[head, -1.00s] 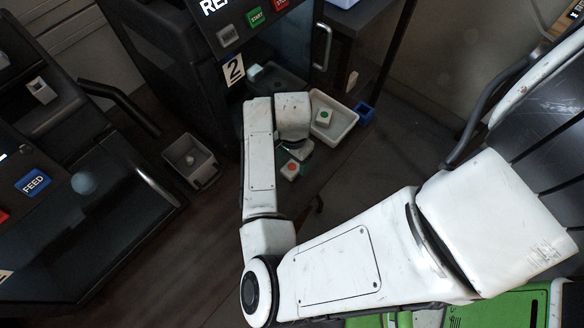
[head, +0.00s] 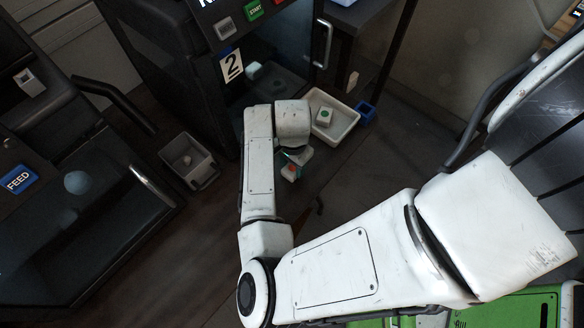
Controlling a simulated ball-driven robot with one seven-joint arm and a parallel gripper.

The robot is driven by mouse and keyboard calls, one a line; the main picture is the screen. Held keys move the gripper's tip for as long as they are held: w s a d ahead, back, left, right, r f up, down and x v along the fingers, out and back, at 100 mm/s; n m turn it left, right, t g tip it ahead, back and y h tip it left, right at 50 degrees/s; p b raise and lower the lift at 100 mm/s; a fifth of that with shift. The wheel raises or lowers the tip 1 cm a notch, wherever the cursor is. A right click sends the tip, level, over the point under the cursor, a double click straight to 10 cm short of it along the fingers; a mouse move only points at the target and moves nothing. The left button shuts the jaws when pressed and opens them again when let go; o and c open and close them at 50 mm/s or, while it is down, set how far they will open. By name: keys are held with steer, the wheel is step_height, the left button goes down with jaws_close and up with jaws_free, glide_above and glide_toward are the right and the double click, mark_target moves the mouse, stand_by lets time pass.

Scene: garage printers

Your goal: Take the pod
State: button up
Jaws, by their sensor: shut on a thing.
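A small white pod with a red dot (head: 290,173) is at the middle of the head view, just below the end of my arm. My gripper (head: 293,163) is shut on it, and the fingers partly cover it. I cannot tell how far the pod is above the floor. A second pale pod with a green dot (head: 324,117) sits in a white tray (head: 347,127) to the upper right of my gripper.
A dark machine marked 2 (head: 231,66) stands behind my arm, with a pale lump inside. A grey bin (head: 187,160) is on the floor to the left, a small blue container (head: 365,112) right of the tray. Another machine with a FEED button (head: 18,180) fills the left side.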

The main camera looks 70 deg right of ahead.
mark_target(293, 168)
steer(key=c, duration=0.3)
steer(key=shift+r+p, duration=1.9)
steer(key=shift+r, duration=0.1)
